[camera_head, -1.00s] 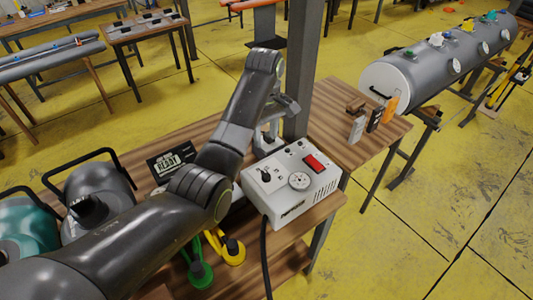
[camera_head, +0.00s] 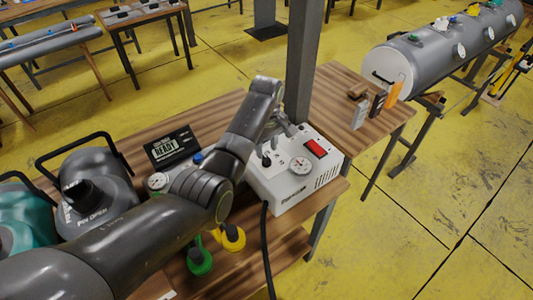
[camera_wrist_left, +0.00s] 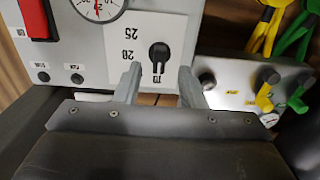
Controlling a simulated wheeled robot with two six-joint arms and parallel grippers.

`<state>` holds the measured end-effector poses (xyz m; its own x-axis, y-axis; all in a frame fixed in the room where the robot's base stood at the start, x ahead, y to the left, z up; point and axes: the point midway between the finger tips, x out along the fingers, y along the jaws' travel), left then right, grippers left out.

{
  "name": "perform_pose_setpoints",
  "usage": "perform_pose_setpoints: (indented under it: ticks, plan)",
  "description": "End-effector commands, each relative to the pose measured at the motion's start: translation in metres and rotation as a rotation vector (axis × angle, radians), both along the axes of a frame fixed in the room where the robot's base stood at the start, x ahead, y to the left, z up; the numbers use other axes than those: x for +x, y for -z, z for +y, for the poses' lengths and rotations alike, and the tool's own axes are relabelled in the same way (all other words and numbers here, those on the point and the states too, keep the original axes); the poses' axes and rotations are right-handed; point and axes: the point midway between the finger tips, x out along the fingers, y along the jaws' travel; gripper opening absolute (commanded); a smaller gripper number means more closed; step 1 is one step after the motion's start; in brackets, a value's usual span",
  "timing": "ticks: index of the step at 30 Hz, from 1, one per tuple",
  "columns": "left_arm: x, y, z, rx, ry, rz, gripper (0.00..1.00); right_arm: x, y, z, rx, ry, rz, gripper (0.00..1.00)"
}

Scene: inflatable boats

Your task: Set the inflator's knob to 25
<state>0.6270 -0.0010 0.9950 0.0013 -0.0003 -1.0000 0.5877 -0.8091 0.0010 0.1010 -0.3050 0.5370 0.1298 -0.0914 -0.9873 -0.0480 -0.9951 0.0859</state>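The inflator (camera_head: 292,188) is a white box on the wooden table, with a round gauge (camera_head: 301,165) and a red switch (camera_head: 316,148). Its black knob (camera_wrist_left: 159,52) shows in the left wrist view on a white dial plate with upside-down numbers 25 and 20 and lower ones partly hidden. The knob's narrow end points down in that view, toward the lowest number, seemingly 10. My left gripper (camera_wrist_left: 160,84) is open, its fingertips just below the knob in that view, one to each side. I cannot tell whether they touch the panel. My right gripper is not in view.
A grey post (camera_head: 302,70) stands close behind the inflator. A black hose (camera_head: 265,250) hangs in front.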

Motion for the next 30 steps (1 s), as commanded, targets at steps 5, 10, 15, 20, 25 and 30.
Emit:
perform_pose_setpoints:
  ticks: [5,10,15,20,25,30]
  plan:
    - [0.000,0.026,0.000,0.001,0.000,0.002,0.36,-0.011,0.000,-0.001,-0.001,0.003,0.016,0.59]
    - [0.000,0.037,0.000,0.000,0.000,0.001,0.36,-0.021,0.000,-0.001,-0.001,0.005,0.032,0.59]
    - [0.000,0.039,0.000,0.000,0.000,0.000,0.36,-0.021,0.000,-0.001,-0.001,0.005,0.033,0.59]
    - [0.000,0.039,0.000,0.000,0.000,0.000,0.35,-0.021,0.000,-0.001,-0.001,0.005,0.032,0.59]
    - [0.000,0.039,0.000,0.000,0.000,0.000,0.13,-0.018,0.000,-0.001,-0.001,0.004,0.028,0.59]
    - [0.000,0.039,0.000,0.000,0.000,0.000,0.00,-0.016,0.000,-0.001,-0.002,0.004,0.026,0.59]
